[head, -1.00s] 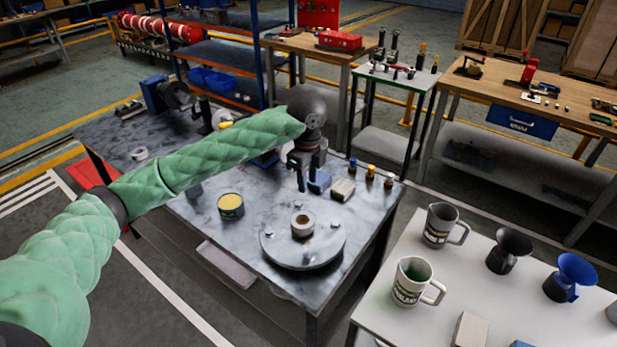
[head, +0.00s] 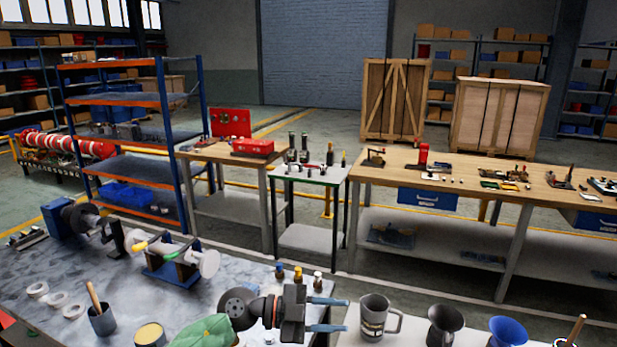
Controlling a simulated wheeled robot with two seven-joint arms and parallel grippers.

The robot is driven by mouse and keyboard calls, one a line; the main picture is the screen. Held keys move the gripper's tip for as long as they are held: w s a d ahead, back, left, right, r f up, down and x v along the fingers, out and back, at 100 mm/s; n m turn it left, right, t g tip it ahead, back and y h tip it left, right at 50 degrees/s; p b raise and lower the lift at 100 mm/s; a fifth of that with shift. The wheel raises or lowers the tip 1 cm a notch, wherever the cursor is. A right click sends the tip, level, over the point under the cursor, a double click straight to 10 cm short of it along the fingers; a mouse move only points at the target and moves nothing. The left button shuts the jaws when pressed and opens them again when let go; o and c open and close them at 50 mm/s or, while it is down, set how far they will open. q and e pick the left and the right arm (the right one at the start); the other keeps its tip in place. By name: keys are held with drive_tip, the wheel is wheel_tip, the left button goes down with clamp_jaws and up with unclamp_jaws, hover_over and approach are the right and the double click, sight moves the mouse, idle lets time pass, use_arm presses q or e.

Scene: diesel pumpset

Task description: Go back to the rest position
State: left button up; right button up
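My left gripper (head: 345,315) is at the bottom centre of the head view, at the front right of the grey metal table (head: 235,280). Its two blue-grey fingers point right and stand apart, with nothing between them. The gripper hides part of the table's right side. My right gripper is not in view.
On the table are a blue-based device with pale discs (head: 172,262), a pot with a wooden handle (head: 101,318), a yellow-topped tin (head: 150,335) and small bottles (head: 297,274). A grey mug (head: 374,318) and blue funnel (head: 508,331) stand close right of the gripper.

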use_arm(q)
drive_tip(key=w+a+r+n+t+h, duration=0.25)
drive_tip(key=a+r+n+t, duration=0.2)
drive_tip(key=n+t, duration=0.5)
drive_tip(key=a+f+n+t+y, duration=1.05)
drive_tip(key=a+n+y, duration=0.4)
drive_tip(key=y, duration=0.35)
drive_tip(key=s+a+f+n+g+y, duration=0.1)
drive_tip(key=s+a+f+g, duration=0.2)
drive_tip(key=s+f+g, duration=0.45)
drive_tip(key=s+a+f+n+g+y, duration=0.15)
drive_tip(key=s+a+f, duration=0.3)
drive_tip(key=f, duration=0.55)
drive_tip(key=s+f+m+g, duration=0.1)
drive_tip(key=s+f+g, duration=0.2)
drive_tip(key=s, duration=0.5)
drive_tip(key=s+f+m+g, duration=0.1)
drive_tip(key=s+f+g, duration=0.3)
drive_tip(key=s, duration=0.3)
wheel_tip(320, 180, down, 26)
drive_tip(key=w+d, duration=0.2)
drive_tip(key=s+f, duration=0.4)
drive_tip(key=f, duration=0.7)
drive_tip(key=s+f+g, duration=0.1)
drive_tip(key=s+f, duration=0.3)
drive_tip(key=f, duration=0.7)
drive_tip(key=shift+s+g+h, duration=0.3)
drive_tip(key=shift+h, duration=0.1)
